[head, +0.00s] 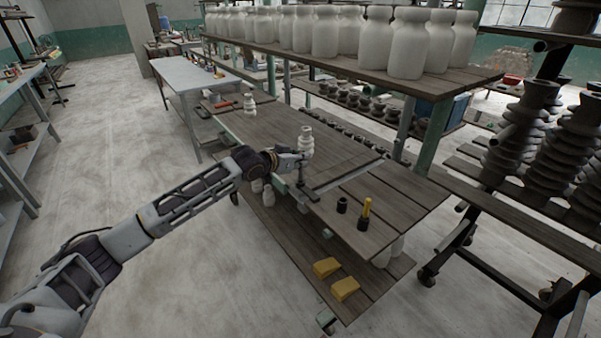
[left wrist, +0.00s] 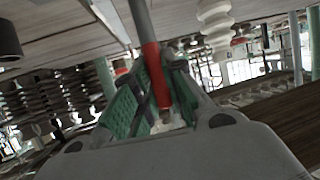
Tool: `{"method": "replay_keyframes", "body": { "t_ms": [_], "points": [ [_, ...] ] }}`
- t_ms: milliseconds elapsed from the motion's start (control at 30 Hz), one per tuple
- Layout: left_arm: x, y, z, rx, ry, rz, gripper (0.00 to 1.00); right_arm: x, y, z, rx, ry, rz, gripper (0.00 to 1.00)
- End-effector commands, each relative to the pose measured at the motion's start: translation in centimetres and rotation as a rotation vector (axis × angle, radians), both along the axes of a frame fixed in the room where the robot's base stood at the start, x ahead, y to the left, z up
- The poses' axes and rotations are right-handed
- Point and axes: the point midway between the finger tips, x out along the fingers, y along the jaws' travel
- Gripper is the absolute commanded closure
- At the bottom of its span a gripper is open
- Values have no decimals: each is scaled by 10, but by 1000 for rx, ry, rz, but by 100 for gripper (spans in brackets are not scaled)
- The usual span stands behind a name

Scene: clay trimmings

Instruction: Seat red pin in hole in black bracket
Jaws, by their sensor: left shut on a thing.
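My left gripper (head: 300,182) is low over the wooden bench, near its front edge, in the head view. In the left wrist view its green-padded fingers (left wrist: 154,102) are shut on the red pin (left wrist: 155,75). A grey shaft runs on from the red part toward the top of that view. In the head view the pin is too small to tell from the gripper. A dark piece (head: 308,194) lies by the fingertips; I cannot tell whether it is the black bracket or part of the gripper. No hole can be made out. My right gripper is not in view.
On the bench (head: 388,206) stand a black cup (head: 342,205), a yellow-handled tool (head: 365,212) and a pale ribbed insulator (head: 306,140) just behind the gripper. Yellow blocks (head: 345,288) lie on the lower shelf. A shelf of white jars (head: 325,32) overhangs the back.

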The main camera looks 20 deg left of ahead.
Motion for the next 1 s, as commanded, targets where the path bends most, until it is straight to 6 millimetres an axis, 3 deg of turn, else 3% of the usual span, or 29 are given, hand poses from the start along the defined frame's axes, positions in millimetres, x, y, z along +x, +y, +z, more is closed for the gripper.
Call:
{"method": "replay_keyframes", "body": {
  "t_ms": [267,700,1000],
  "points": [
    [0,0,-4,0,0,0,100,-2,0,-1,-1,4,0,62],
    [0,0,-48,0,-1,0,100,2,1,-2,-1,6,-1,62],
    [0,0,-49,0,-1,0,100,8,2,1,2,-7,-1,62]
  ]
}}
